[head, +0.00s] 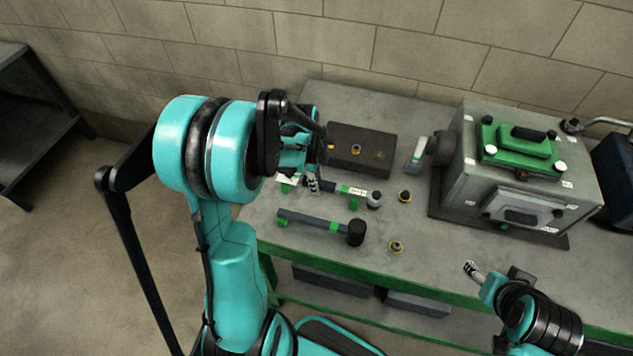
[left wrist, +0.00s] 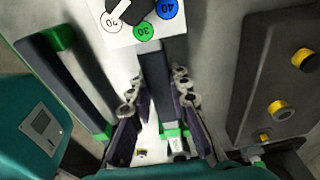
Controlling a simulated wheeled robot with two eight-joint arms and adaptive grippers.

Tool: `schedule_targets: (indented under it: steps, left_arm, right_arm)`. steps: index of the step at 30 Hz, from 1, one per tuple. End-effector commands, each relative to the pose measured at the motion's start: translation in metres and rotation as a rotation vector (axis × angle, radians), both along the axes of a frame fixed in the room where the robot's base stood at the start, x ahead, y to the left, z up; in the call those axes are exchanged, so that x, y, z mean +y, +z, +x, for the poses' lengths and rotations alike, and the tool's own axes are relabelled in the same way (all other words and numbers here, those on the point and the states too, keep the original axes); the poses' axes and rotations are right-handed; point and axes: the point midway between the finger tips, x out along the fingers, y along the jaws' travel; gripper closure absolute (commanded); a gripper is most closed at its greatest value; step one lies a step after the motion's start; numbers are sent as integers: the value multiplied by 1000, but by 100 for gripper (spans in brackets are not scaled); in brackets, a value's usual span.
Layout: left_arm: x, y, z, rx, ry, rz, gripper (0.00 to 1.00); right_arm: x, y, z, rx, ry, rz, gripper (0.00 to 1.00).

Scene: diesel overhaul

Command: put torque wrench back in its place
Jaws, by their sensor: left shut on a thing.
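The torque wrench (head: 343,189) has a dark shaft, a green band, a white label and a round grey head pointing right. It lies level, low over the bench near green rests; whether it touches them I cannot tell. My left gripper (head: 313,184) is shut on its shaft. In the left wrist view, the dark shaft (left wrist: 155,85) runs between the fingers of my left gripper (left wrist: 158,92). A white card (left wrist: 140,20) with coloured number dots and a black pointer is by the shaft's end. My right gripper (head: 472,269) is off the bench's front edge, its finger gap unclear.
A black-headed mallet (head: 320,225) lies on green rests in front of the wrench. A dark block (head: 365,138) with yellow-ringed parts stands behind. A grey engine housing (head: 470,165) with a green cover is at right.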

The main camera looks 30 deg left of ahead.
Motion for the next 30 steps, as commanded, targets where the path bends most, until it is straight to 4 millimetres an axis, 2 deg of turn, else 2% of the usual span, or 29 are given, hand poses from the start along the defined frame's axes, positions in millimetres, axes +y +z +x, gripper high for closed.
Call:
schedule_targets:
  steps: [9, 10, 12, 23, 26, 30]
  left_arm:
    - [0, -13, 0, 0, 0, -1, 100]
    - [0, -12, 0, 0, 0, -1, 77]
    - [0, -11, 0, 0, 0, -1, 59]
    - [1, -8, 0, 0, 0, 1, 58]
    - [2, 3, -1, 0, 1, 0, 58]
    - [6, 30, -2, 0, 1, 0, 58]
  right_arm:
    - [0, -11, 0, 0, 0, 0, 38]
    - [0, -11, 0, 0, 0, 0, 38]
    - [0, -10, 0, 0, 0, 0, 38]
    - [0, -10, 0, 0, 0, 0, 38]
    - [0, -10, 0, 0, 0, 0, 38]
    - [0, -10, 0, 0, 0, 0, 38]
